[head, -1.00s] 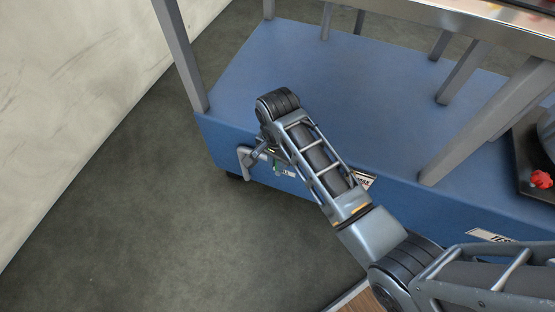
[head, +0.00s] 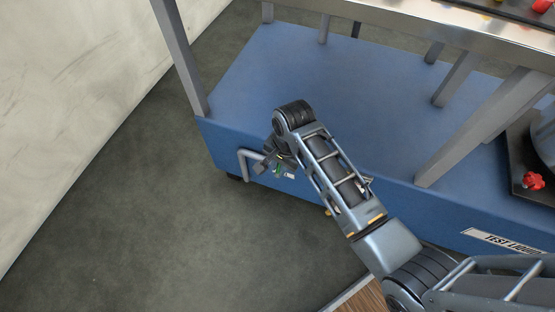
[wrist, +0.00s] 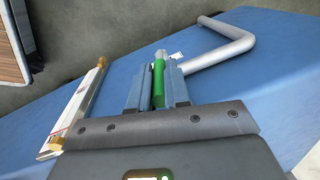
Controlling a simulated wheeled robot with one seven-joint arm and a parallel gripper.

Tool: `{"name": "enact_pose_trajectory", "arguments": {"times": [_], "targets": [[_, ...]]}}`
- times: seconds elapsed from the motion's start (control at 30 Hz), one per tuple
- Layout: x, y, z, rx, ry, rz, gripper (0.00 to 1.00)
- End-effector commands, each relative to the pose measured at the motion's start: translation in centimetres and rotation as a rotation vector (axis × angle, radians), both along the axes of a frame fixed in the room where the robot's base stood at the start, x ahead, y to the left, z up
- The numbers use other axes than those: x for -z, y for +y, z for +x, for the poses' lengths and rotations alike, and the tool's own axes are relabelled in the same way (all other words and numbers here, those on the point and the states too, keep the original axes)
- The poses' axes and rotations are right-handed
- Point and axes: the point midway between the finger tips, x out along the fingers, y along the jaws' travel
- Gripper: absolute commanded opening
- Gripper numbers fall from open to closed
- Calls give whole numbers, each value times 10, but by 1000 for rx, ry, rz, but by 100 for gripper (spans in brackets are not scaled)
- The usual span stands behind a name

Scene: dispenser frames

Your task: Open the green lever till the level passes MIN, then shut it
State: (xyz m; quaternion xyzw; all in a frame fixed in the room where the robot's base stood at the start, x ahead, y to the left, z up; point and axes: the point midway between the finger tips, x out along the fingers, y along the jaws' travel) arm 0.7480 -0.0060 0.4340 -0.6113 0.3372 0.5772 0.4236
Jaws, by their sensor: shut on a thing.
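The green lever (wrist: 158,83) stands between the two fingers of my gripper (wrist: 157,88) in the wrist view, and the fingers are closed on it. In the head view, a bit of the green lever (head: 278,169) shows beside my gripper (head: 275,160) at the blue front. A grey bent pipe (wrist: 235,45) runs from beside the lever. A sight gauge (wrist: 80,108) with brass end fittings is left of my gripper in the wrist view, with a thin red mark near one end. I cannot read its level or the MIN label.
The blue base (head: 290,60) with grey legs carries a metal-edged top above. A "TEST LIQUID" label (head: 503,242) is on its front. A red knob (head: 533,181) sits at the right. The grey floor (head: 130,200) to the left is clear.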

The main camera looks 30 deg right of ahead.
Motion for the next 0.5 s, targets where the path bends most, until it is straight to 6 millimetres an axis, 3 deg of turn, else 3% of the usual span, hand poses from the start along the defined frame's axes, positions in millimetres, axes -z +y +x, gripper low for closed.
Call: {"name": "enact_pose_trajectory", "arguments": {"times": [0.5], "targets": [[11,-19,-26,7,-324,236,0]]}}
